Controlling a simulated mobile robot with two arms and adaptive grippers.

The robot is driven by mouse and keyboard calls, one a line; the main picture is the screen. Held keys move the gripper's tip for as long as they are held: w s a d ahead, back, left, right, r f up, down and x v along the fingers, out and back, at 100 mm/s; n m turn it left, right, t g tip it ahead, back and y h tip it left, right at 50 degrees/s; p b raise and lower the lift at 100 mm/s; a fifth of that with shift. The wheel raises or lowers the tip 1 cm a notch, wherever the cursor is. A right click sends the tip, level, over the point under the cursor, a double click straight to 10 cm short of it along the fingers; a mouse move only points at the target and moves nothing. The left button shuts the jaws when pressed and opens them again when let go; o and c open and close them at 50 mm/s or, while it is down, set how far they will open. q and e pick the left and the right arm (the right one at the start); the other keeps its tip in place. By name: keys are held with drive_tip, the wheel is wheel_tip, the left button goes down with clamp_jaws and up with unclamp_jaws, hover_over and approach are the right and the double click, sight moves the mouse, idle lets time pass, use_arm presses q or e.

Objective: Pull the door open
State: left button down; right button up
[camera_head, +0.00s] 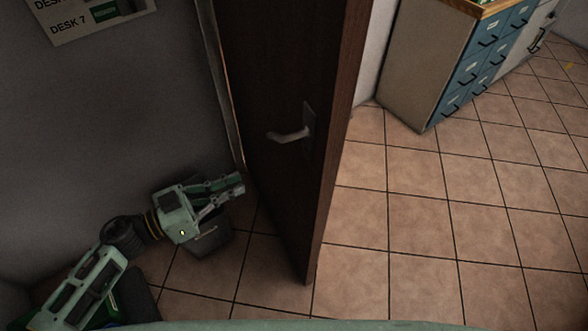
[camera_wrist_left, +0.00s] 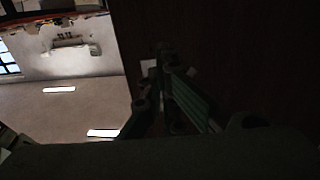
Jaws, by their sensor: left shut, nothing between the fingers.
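The dark brown door (camera_head: 275,60) stands ajar, with an open gap to its right where a tiled room shows. Its metal lever handle (camera_head: 290,135) sits on a plate near the door's right edge. My left gripper (camera_head: 240,182) is shut and empty. It is left of and below the handle in the picture, by the door's left side, and is not on the handle. Whether it touches the door I cannot tell. In the left wrist view the fingers (camera_wrist_left: 163,65) show dimly against the dark door face (camera_wrist_left: 220,50). My right gripper is not in view.
A cabinet with blue drawers (camera_head: 480,62) stands at the upper right. Tiled floor (camera_head: 430,220) right of the door is clear. A grey wall (camera_head: 100,130) with a desk sign (camera_head: 95,18) is at left. A dark grey box-like thing (camera_head: 212,240) is below my left gripper.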

use_arm(q)
drive_tip(key=d+r+g, duration=0.1)
drive_tip(key=p, duration=0.3)
approach(307, 162)
drive_tip(key=shift+m, duration=0.4)
drive_tip(key=x, duration=0.6)
drive_tip(key=shift+w+f, duration=0.1)
drive_tip(key=shift+w+d+f, duration=0.1)
drive_tip(key=shift+w+d, duration=0.1)
drive_tip(key=shift+d, duration=0.25)
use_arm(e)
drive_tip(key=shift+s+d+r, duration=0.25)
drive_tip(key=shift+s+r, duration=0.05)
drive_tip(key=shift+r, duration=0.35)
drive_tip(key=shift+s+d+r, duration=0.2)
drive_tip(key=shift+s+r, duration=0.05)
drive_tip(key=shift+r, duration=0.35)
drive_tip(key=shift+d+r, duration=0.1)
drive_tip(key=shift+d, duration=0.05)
